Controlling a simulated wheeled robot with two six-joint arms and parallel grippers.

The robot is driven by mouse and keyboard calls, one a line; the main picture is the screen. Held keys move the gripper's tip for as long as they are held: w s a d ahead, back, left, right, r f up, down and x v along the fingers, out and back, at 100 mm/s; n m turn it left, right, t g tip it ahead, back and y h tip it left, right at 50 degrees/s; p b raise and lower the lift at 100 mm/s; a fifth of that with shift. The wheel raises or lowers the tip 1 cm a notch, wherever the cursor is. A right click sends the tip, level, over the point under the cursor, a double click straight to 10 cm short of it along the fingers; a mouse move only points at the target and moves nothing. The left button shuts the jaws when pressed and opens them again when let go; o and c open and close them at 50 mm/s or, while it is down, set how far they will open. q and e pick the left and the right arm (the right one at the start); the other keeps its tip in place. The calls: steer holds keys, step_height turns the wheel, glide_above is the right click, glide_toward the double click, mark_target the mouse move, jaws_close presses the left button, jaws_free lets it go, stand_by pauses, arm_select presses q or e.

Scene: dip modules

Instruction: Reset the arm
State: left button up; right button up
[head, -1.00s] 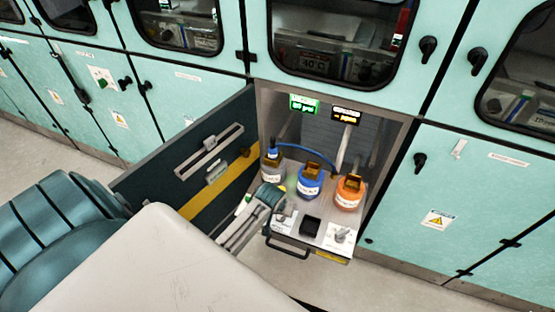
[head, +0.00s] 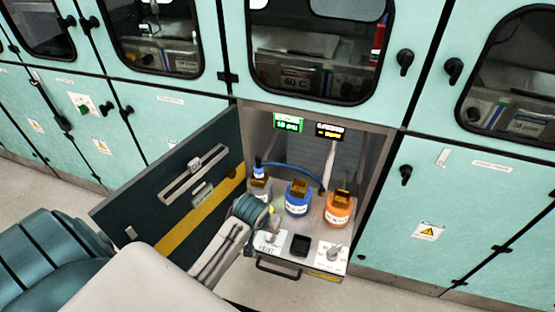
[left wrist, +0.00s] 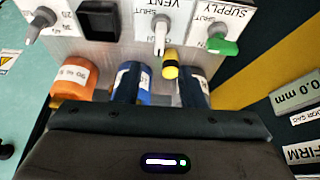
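My left arm comes in from the left in the head view, and its teal wrist (head: 250,208) hangs over the left side of the pulled-out drawer (head: 300,262). I cannot make out the fingertips in either view. The left wrist view shows a dark bar of the wrist (left wrist: 160,145) along the bottom, with the drawer's control panel beyond it. On that panel are a white vent handle (left wrist: 160,35), a green supply handle (left wrist: 222,46) and a grey dial (left wrist: 40,22). I see nothing held. My right gripper is out of view.
A blue bottle (head: 298,200), an orange bottle (head: 338,211) and a third, partly hidden bottle (head: 258,186) stand in the open cabinet. The dark door (head: 170,190) stands open at left, close to my arm. Floor is clear at right.

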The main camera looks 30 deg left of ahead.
arm_select(q)
steer(key=s+d+r+m, duration=0.2)
steer(key=s+r, duration=0.1)
steer(key=s, duration=0.7)
steer(key=s+d+r+m, duration=0.1)
steer(key=s+r+m, duration=0.15)
steer(key=s, duration=0.65)
step_height(320, 180, down, 31)
steer(key=a+n+g+b, duration=0.1)
steer(key=a+g+b, duration=0.1)
steer(key=a+b, duration=0.15)
steer(key=s+f+b, duration=0.1)
steer(key=s+f, duration=0.8)
steer(key=f, duration=0.3)
steer(key=s+f+g+b, duration=0.1)
steer(key=s+f+b, duration=0.1)
steer(key=s+f, duration=0.8)
step_height(320, 180, down, 3)
steer(key=shift+a+r, duration=0.1)
steer(key=shift+a, duration=0.2)
